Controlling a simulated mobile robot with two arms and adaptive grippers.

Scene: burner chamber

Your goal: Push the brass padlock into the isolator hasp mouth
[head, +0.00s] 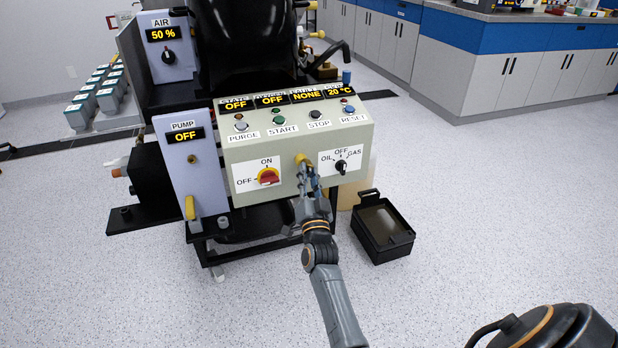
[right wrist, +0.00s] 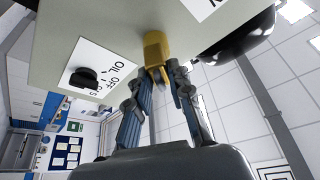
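The brass padlock (head: 300,158) is at the front face of the cream control panel, between the isolator and the fuel selector. In the right wrist view the padlock (right wrist: 155,46) is a yellow block against the panel face, with a narrower end towards me. My right gripper (head: 309,178) reaches up to it; its fingertips (right wrist: 165,75) close in on both sides of that narrow end. The red isolator handle (head: 268,176) sits on a white ON/OFF plate just left of the padlock. I cannot make out the hasp mouth. My left gripper is not in view.
The black fuel selector (head: 341,166) is close to the right of my fingers. A row of buttons runs along the panel top (head: 290,122). The pump box (head: 188,160) stands left.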

